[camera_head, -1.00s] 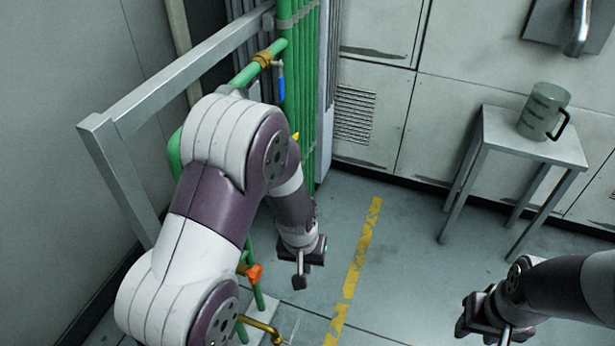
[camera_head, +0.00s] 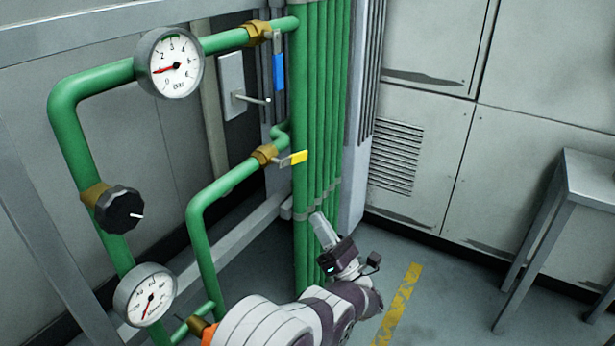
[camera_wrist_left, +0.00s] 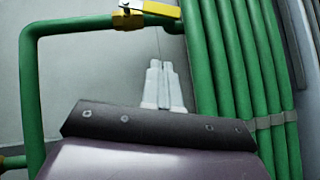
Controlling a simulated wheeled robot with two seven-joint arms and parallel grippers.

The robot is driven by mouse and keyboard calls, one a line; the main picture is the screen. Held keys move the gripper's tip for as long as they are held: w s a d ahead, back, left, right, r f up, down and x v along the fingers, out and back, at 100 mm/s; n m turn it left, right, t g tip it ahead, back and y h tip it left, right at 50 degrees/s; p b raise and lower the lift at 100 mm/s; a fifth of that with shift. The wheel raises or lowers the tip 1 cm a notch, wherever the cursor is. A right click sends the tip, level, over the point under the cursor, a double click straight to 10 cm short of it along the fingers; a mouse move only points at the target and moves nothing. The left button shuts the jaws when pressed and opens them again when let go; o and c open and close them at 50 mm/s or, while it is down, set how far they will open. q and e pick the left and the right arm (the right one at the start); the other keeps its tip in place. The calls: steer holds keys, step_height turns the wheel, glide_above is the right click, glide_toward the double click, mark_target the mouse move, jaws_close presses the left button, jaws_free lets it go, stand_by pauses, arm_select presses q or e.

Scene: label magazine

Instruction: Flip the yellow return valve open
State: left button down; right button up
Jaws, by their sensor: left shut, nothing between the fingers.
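The yellow return valve handle (camera_head: 298,158) sticks out to the right from a brass valve body (camera_head: 264,154) on the lower green pipe, in front of the vertical green pipes. In the left wrist view the yellow handle (camera_wrist_left: 160,9) shows at the top edge, lying roughly along the pipe beside its brass body (camera_wrist_left: 128,20). My left gripper (camera_head: 318,218) is below the handle, apart from it, pointing up. Its fingers (camera_wrist_left: 164,68) are together and empty in the left wrist view. My right gripper is out of view.
A blue-handled valve (camera_head: 278,72) hangs above on the upper pipe. Two gauges (camera_head: 170,62) (camera_head: 146,294) and a black knob (camera_head: 119,209) sit on the left pipe. A switch box (camera_head: 232,86) is behind. A metal table (camera_head: 590,180) stands right. Open floor lies between.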

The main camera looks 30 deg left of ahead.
mark_target(298, 157)
arm_select(q)
steer(key=w+a+r+b, duration=0.1)
steer(key=w+a+r, duration=0.2)
steer(key=r, duration=0.6)
steer(key=shift+a+r, duration=0.2)
steer(key=shift+a, duration=1.05)
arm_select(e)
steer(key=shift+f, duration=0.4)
